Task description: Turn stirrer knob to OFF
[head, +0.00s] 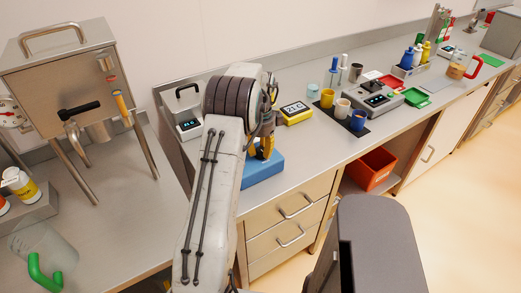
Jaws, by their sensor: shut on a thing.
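My gripper (264,148) is mostly behind my own forearm and wrist. Its yellow fingers point down at a low blue unit (263,171) on the bench, above the drawers. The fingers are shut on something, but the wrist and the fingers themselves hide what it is. I cannot make out the stirrer knob or its OFF mark. I also cannot tell whether the blue unit is the stirrer.
A steel hopper (62,75) on legs stands at the left. A small display device (186,118) and a yellow display box (294,112) flank my wrist. Cups, a grey instrument (376,98) and bottles stand farther right. A clear jug (40,245) with a green handle is front left.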

